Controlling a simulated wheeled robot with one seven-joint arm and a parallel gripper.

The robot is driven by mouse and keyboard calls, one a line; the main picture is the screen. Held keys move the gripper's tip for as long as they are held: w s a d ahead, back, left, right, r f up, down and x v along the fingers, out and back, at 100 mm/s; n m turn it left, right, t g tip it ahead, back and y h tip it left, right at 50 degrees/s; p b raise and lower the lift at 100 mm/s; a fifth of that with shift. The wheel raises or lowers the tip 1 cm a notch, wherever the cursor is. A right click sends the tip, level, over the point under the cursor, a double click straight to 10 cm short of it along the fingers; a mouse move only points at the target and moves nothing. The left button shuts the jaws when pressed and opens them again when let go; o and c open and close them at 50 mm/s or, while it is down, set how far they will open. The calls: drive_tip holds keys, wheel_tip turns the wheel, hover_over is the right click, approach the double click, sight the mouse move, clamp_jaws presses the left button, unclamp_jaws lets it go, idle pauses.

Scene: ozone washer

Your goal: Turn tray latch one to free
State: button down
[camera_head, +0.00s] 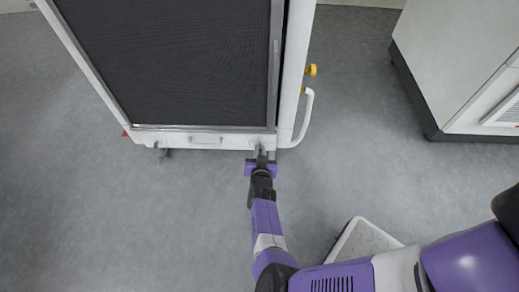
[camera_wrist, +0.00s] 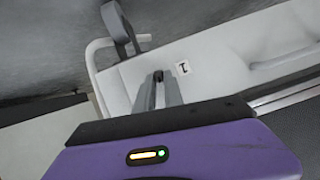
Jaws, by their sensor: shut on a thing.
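The tray (camera_head: 205,140) is a white-framed panel with a dark mesh top, and its front edge faces me. Tray latch one (camera_head: 262,148) is a small dark part at the right end of that edge, largely covered by my gripper (camera_head: 261,158). In the wrist view, my gripper (camera_wrist: 158,92) has its two grey fingers close together on the dark latch (camera_wrist: 158,75), beside a small label (camera_wrist: 183,68) on the white front. The fingers hide most of the latch, so its exact angle is unclear.
A recessed handle (camera_head: 206,141) sits mid-edge, with another small dark fitting (camera_head: 164,153) at the left end. A white tubular handle (camera_head: 306,118) and yellow knob (camera_head: 311,70) stick out at right. A white cabinet (camera_head: 455,60) stands farther right.

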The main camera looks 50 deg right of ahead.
drive_tip(key=shift+s+d+f+m+t+y+b, duration=0.2)
drive_tip(key=shift+m+t+b, duration=0.65)
drive_tip(key=shift+m, duration=1.2)
drive_tip(key=shift+s+d+f+m+t+y+b, duration=0.15)
drive_tip(key=shift+f+m+t+y+b, duration=0.2)
drive_tip(key=shift+m+t, duration=1.4)
drive_tip(key=shift+s+d+f+m+t+y+b, duration=0.15)
drive_tip(key=shift+m+t+b, duration=0.55)
drive_tip(key=shift+m, duration=1.7)
drive_tip(key=c, duration=1.4)
unclamp_jaws()
drive_tip(key=shift+c, duration=0.2)
drive_tip(key=shift+a, duration=0.1)
drive_tip(key=p+v, duration=0.4)
drive_tip(key=v, duration=0.3)
drive_tip(key=shift+s+a, duration=0.2)
drive_tip(key=shift+s, duration=0.1)
